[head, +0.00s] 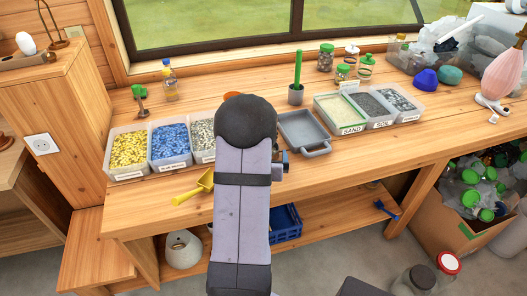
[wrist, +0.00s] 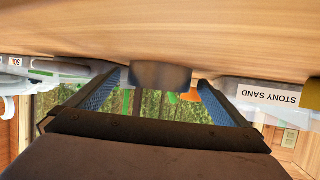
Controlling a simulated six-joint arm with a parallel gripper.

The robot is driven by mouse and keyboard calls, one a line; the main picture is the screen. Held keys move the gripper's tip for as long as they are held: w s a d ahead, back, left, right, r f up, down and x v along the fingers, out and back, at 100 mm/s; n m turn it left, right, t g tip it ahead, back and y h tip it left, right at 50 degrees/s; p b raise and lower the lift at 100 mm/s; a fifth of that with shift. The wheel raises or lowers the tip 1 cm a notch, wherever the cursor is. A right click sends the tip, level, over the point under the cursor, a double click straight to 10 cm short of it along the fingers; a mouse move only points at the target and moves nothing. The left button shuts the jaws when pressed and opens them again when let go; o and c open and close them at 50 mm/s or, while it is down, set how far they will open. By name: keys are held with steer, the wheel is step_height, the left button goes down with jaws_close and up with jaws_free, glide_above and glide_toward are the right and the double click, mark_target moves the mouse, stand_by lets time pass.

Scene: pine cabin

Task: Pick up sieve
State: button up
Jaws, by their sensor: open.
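A grey, square, shallow pan with a short handle at its front (head: 305,131) sits on the workbench, right of my arm; it looks like the sieve, though no mesh shows clearly. My gripper is mostly hidden behind my arm in the head view. In the wrist view, which is upside down, my gripper (wrist: 160,90) is open, its two blue-padded fingers spread low over the bench. A dark, blunt grey piece (wrist: 160,75) shows between and beyond the fingers. I cannot tell whether it belongs to the sieve. Nothing is clearly held.
Bins of yellow, blue and stony material (head: 128,150) stand left of my arm. Bins labelled sand and soil (head: 341,117) stand right of the pan. A green-handled tool in a pot (head: 296,92) is behind it. A yellow scoop (head: 193,190) lies at the front edge.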

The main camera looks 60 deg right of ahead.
steer(key=shift+x, duration=0.8)
steer(key=shift+a, duration=0.1)
steer(key=c, duration=1.2)
steer(key=shift+r, duration=0.25)
